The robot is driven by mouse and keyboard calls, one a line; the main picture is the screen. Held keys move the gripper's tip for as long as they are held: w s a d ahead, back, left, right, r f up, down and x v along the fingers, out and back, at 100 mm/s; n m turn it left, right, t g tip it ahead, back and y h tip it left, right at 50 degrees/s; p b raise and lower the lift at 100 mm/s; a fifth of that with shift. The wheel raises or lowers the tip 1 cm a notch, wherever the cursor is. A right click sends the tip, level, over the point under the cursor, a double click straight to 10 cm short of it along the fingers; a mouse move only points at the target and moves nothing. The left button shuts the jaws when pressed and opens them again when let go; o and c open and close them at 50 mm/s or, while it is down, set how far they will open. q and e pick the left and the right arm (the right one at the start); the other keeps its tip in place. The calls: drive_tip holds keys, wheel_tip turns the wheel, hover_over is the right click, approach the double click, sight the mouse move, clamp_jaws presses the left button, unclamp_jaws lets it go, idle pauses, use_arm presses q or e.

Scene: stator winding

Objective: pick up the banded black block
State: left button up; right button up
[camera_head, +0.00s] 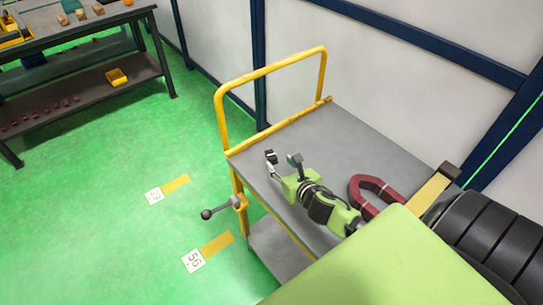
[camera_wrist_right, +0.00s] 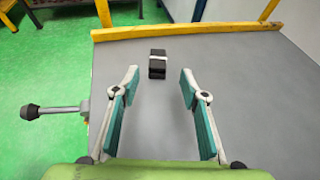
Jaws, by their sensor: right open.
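The banded black block (camera_wrist_right: 157,64) stands on the grey top of the yellow-railed cart (camera_head: 340,139), with a pale band across it. In the right wrist view it is just beyond my right gripper (camera_wrist_right: 159,76), roughly centred between the fingertips and not between the pads. The right gripper (camera_head: 283,159) is open and empty over the cart top. In the head view a small dark shape at the nearer-left fingertip seems to be the block, partly hidden by the finger. My left gripper is not in view.
A red horseshoe-shaped piece (camera_head: 367,186) lies on the cart beside my right arm. The cart's yellow rail (camera_head: 270,70) rises at its far end, and a dark knobbed lever (camera_head: 222,209) sticks out at its left. A workbench (camera_head: 75,40) stands at the upper left.

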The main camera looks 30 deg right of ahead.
sight(273, 157)
drive_tip(key=shift+w+d+f, duration=0.15)
drive_tip(key=shift+w+f, duration=0.15)
drive_tip(key=shift+w, duration=0.35)
drive_tip(key=shift+w+f, duration=0.15)
drive_tip(key=shift+w, duration=0.1)
drive_tip(key=shift+w+d+f+p, duration=0.15)
drive_tip(key=shift+w+p, duration=0.15)
drive_tip(key=shift+w, duration=0.75)
drive_tip(key=shift+a+x, duration=0.2)
drive_tip(key=shift+x, duration=1)
drive_tip(key=shift+w+d+f, duration=0.15)
drive_tip(key=shift+w+f, duration=0.1)
drive_tip(key=shift+w, duration=0.15)
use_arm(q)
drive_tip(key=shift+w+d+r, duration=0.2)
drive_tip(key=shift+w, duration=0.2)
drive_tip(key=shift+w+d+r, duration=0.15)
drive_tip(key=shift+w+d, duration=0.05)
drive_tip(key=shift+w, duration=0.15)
use_arm(e)
clamp_jaws()
